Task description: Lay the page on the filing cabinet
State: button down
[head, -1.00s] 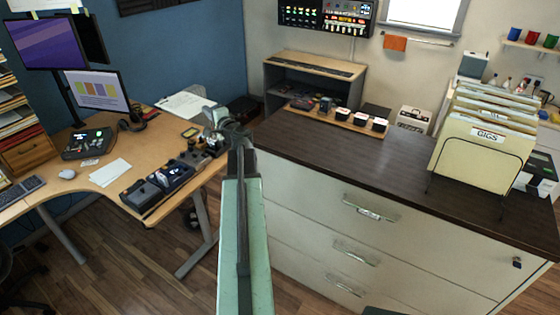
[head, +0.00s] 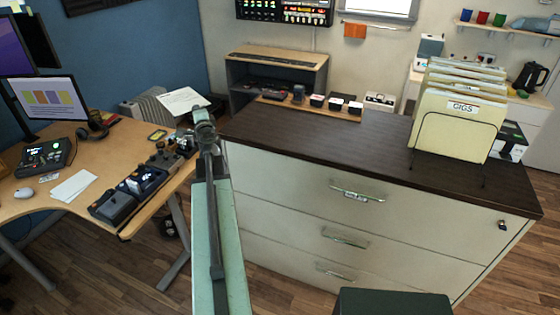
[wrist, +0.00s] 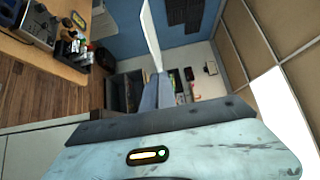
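The page (head: 184,101) is a white sheet with faint print, held out at the far end of my arm in the head view. In the wrist view the page (wrist: 151,35) shows nearly edge-on as a thin white strip rising from my gripper (wrist: 158,78), which appears shut on it. The fingertips are hidden in the head view. The filing cabinet (head: 300,140) is pale with a dark wood top, right of my arm. The page is off to the left of the cabinet top, above the desk's far edge, not over the cabinet.
A file rack (head: 455,125) marked GIGS stands on the cabinet's right part. A desk (head: 95,150) with devices and a monitor (head: 46,101) lies left. A low shelf (head: 275,68) stands behind. A dark green box-shaped thing (head: 393,302) is in front.

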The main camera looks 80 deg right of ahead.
jog(key=s+a+f+m+g+b, duration=0.1)
jog(key=s+f+m+g+b, duration=0.2)
jog(key=s+g, duration=0.3)
jog(key=s+a+f+m+g+b, duration=0.2)
jog(key=s+f+m+g+b, duration=0.2)
jog(key=s, duration=1.1)
jog(key=s+a+f+m+g+b, duration=0.2)
jog(key=s+f+m+g, duration=0.3)
jog(key=s+g, duration=0.3)
jog(key=s+b, duration=0.1)
jog(key=s, duration=0.1)
jog(key=shift+s+g, duration=0.3)
jog(key=shift+s, duration=0.05)
jog(key=shift+f+b, duration=0.2)
jog(key=shift+b, duration=0.15)
